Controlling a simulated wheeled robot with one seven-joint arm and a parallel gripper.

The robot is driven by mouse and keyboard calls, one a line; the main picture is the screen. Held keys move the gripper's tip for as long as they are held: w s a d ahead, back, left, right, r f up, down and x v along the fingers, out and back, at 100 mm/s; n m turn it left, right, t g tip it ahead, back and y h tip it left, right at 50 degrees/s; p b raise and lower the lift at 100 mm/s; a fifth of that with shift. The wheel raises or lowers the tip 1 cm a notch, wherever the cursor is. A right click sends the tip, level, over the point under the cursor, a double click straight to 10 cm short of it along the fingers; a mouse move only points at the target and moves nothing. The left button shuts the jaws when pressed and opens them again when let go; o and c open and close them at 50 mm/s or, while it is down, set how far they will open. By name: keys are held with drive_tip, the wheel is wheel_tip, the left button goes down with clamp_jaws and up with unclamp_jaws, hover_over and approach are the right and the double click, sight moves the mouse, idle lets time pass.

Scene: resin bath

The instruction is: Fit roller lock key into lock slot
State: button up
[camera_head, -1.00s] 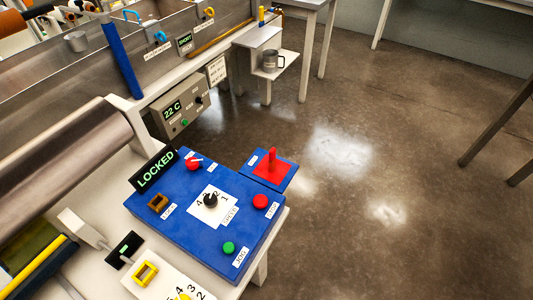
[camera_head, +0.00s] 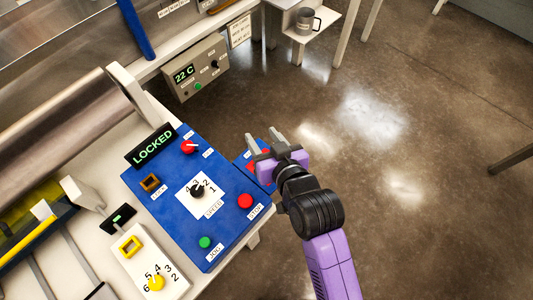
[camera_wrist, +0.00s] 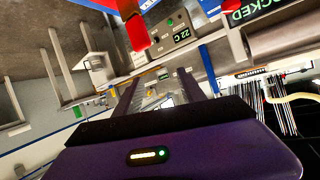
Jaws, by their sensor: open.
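The red key stands on a small blue holder at the right side of the blue control panel (camera_head: 180,222). In the head view my gripper (camera_head: 264,143) covers most of it, and only a red patch (camera_head: 254,166) shows. The wrist view shows a red upright piece (camera_wrist: 137,32), apparently the key, above and left of my fingers (camera_wrist: 158,78). My gripper is open, with nothing seen between its fingers. The lock slot (camera_head: 150,182) is a brown-orange square socket at the panel's left, with nothing in it. The display (camera_head: 152,147) reads LOCKED.
The panel carries a red knob (camera_head: 188,147), a black speed dial (camera_head: 198,190), a red button (camera_head: 245,201) and a green button (camera_head: 204,242). A steel roller (camera_head: 70,130) lies left. A temperature box (camera_head: 195,70) stands behind. Open floor lies right.

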drive_tip(key=w+a+f+n+g+h+p, duration=0.2)
drive_tip(key=a+f+n+g, duration=0.15)
drive_tip(key=g, duration=0.35)
drive_tip(key=s+d+r+n+g+h, duration=0.1)
drive_tip(key=s+d+n+g+h, duration=0.1)
drive_tip(key=g, duration=0.1)
drive_tip(key=s+d+r+n+g+h, duration=0.1)
drive_tip(key=d+h, duration=0.1)
drive_tip(key=shift+d+r+g+p, duration=0.1)
drive_tip(key=shift+r+g+p, duration=0.2)
drive_tip(key=shift+r+p, duration=0.05)
drive_tip(key=shift+s+d+f, duration=0.1)
drive_tip(key=shift+d, duration=0.05)
wheel_tip(320, 180, down, 3)
drive_tip(key=shift+r+b, duration=0.2)
drive_tip(key=shift+b, duration=1)
drive_tip(key=shift+f+p, duration=0.5)
drive_tip(key=shift+f, duration=2)
clamp_jaws()
